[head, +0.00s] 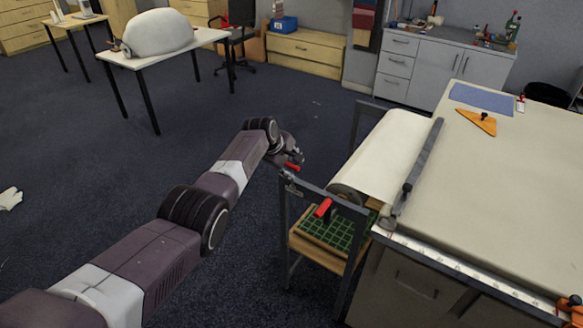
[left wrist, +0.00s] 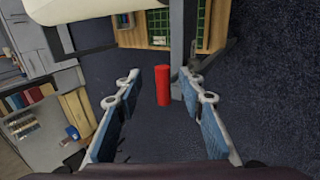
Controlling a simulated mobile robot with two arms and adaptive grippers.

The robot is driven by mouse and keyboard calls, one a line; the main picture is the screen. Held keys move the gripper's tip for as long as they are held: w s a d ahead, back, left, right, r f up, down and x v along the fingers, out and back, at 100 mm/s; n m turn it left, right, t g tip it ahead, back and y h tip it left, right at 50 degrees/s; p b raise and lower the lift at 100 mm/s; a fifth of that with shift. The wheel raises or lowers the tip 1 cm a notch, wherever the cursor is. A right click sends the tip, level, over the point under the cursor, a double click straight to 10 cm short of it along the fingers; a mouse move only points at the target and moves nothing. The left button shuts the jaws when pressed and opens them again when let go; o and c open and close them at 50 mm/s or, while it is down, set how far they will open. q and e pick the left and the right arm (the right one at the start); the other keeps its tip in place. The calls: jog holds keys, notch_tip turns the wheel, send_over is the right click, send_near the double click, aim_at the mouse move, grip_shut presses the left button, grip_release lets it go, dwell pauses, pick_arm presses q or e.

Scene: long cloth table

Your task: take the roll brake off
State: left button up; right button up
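My left gripper (head: 289,158) is at the near left post of the roll stand (head: 318,193). In the left wrist view its two blue-padded fingers (left wrist: 158,78) are spread apart. A red handle (left wrist: 162,85) shows in the gap between them, with space on both sides. In the head view a red handle (head: 293,167) shows right beside the gripper, at the top of the post. A second red handle (head: 323,208) is on the stand's near rail. The pale cloth (head: 392,150) runs from the roll (head: 346,194) onto the table. My right gripper is not in view.
The long table (head: 510,190) fills the right, with a grey bar (head: 415,170) across the cloth edge, an orange triangle (head: 477,121) and a blue sheet (head: 482,98). A green gridded mat (head: 335,232) lies on the stand's lower shelf.

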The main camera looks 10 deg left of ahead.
pick_arm(q)
jog(key=shift+d, duration=0.1)
dwell(0.4)
jog(key=shift+r, duration=0.3)
jog(key=v, duration=1.1)
jog(key=shift+s, duration=0.25)
jog(key=shift+f, duration=0.1)
